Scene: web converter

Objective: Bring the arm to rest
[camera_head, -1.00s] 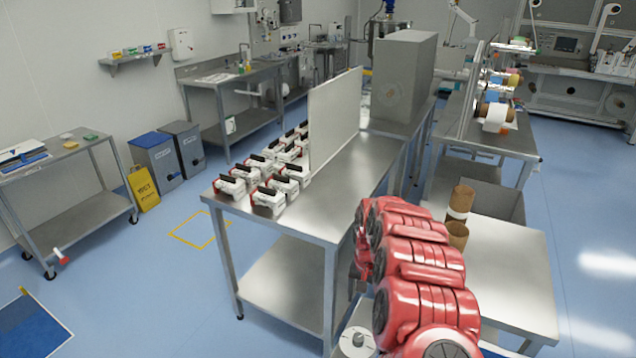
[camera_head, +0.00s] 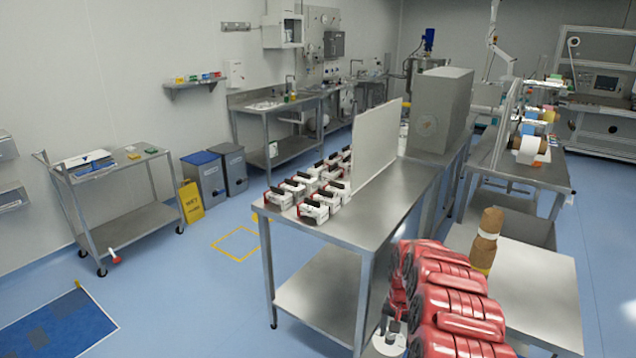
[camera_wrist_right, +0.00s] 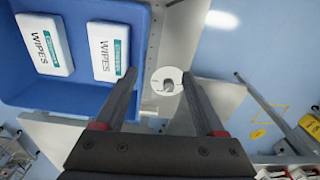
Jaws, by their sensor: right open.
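My right arm's red links (camera_head: 450,305) show at the lower right in the head view, in front of the steel tables. The gripper at its end is mostly hidden there behind these links. In the right wrist view my right gripper (camera_wrist_right: 159,77) is open, with two dark fingers apart and nothing between them. Beyond the fingers lies a white disc with a grey knob (camera_wrist_right: 167,82). A blue bin (camera_wrist_right: 75,95) with two white WIPES packs (camera_wrist_right: 110,52) shows at the upper left, beside the left finger. My left arm is not in view.
A steel table (camera_head: 372,225) holds several red-and-white devices (camera_head: 312,208) beside an upright panel (camera_head: 375,145). Brown rolls (camera_head: 487,235) stand at the right side table (camera_head: 535,285).

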